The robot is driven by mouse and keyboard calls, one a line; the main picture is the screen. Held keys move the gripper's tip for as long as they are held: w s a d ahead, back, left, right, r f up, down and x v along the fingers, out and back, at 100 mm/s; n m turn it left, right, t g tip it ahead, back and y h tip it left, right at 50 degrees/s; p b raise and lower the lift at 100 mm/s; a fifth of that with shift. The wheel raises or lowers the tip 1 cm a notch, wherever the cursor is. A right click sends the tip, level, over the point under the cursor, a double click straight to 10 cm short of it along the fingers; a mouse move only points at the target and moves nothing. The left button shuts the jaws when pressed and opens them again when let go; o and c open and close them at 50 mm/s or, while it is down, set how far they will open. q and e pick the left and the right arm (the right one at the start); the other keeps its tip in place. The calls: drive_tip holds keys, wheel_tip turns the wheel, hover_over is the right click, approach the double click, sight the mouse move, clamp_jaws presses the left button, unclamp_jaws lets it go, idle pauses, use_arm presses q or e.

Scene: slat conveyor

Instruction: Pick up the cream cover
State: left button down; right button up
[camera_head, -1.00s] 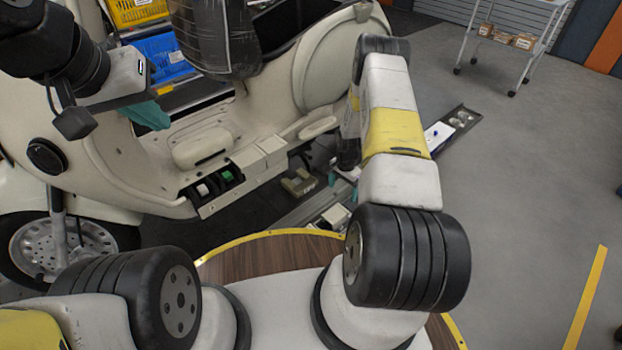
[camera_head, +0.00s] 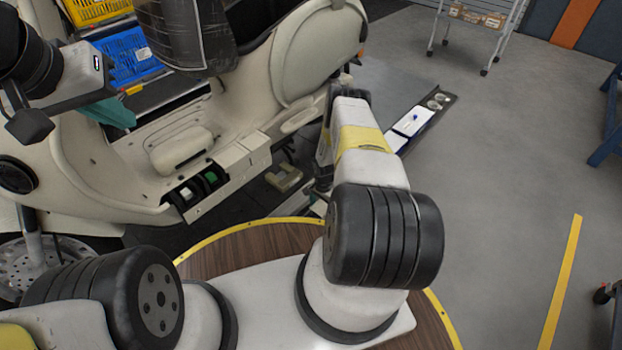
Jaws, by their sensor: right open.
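Several cream pieces show, and I cannot tell for sure which is the cream cover. A rounded cream piece (camera_head: 180,150) lies on the footboard of the cream scooter. A smaller, duller cream piece (camera_head: 284,178) lies on the dark floor between the scooter and my base. My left gripper (camera_head: 108,112) shows only by its teal fingers over the scooter's left part, apart from the rounded piece; its opening is hidden. My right gripper (camera_head: 318,190) is mostly hidden behind my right forearm, low to the right of the smaller piece. It is open, and I see nothing held.
Boxes with black and green contents (camera_head: 200,186) sit along the scooter's near edge. Yellow (camera_head: 95,10) and blue (camera_head: 125,57) crates stand behind. A dark tray with a white panel (camera_head: 413,121) lies right of my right arm. The grey floor at right is mostly clear.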

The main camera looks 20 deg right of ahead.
drive_tip(key=c, duration=1.6)
drive_tip(key=shift+c, duration=0.2)
drive_tip(key=shift+r, duration=0.2)
